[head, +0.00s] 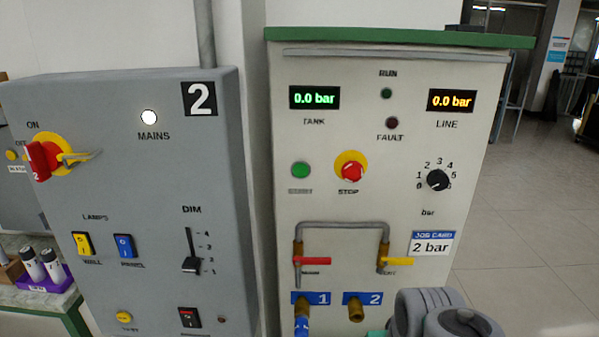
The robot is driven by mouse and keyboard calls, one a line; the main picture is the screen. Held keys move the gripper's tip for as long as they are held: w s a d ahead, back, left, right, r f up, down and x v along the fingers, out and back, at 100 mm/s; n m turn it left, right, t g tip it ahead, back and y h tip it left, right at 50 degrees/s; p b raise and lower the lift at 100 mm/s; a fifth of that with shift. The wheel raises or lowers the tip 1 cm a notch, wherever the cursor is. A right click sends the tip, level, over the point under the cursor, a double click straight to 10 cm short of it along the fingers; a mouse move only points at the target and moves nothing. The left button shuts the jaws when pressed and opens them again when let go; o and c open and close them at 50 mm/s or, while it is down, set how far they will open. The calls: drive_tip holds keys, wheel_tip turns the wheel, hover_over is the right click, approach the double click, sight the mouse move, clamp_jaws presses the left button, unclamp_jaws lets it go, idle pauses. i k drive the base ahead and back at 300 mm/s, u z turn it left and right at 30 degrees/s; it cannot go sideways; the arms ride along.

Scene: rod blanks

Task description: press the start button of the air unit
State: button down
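The air unit (340,215) is a cream panel with a green top, right of the middle in the head view. Its green start button (300,170) is on the left, under the green tank display (314,98) reading 0.0 bar. The red stop button (351,172) on a yellow ring is to its right. The run lamp (386,93) is dark green and the fault lamp (392,123) dark red; both look unlit. Nothing covers the start button. Grey links of my arm show at the bottom right, below the job card; my gripper itself is not in view.
The orange line display (450,100) reads 0.0 bar, above a black knob (437,180). Red (312,261) and yellow (397,261) valve handles and a bent pipe (342,224) stick out lower down. A grey electrical box (150,220) stands left; floor is open at right.

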sight(300, 170)
drive_tip(key=u, duration=0.4)
drive_tip(key=k, duration=0.4)
drive_tip(key=u, duration=1.35)
